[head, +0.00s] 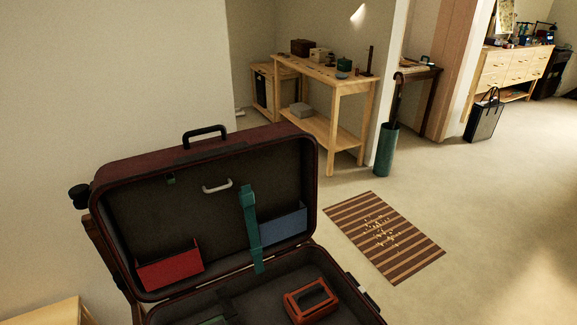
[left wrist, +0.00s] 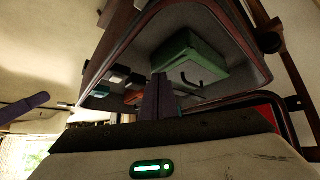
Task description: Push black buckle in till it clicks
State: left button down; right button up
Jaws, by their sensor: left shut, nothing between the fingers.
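The open suitcase lid (head: 215,160) stands upright in the head view, dark red with a grey lining. A teal strap (head: 250,225) hangs down the lid. A dark strap (head: 229,307) lies in the suitcase base, cut by the frame's lower edge. I cannot tell which part is the black buckle; a black knob-like fitting (head: 79,196) sits at the lid's left side. In the left wrist view, my left gripper (left wrist: 159,80) is shut and empty, its dark fingers in front of the suitcase interior (left wrist: 225,75). My right gripper is in neither view.
The lid holds a red pocket (head: 170,268), a blue pocket (head: 283,224) and a white handle (head: 217,186). An orange-red case (head: 311,301) lies in the base. A green box (left wrist: 188,57) shows in the wrist view. A striped mat (head: 382,236) lies right; floor around it is clear.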

pick_arm(q)
jog(key=shift+s+d+f+t, duration=0.15)
jog(key=shift+d+f+t, duration=0.05)
jog(key=shift+f+t, duration=0.25)
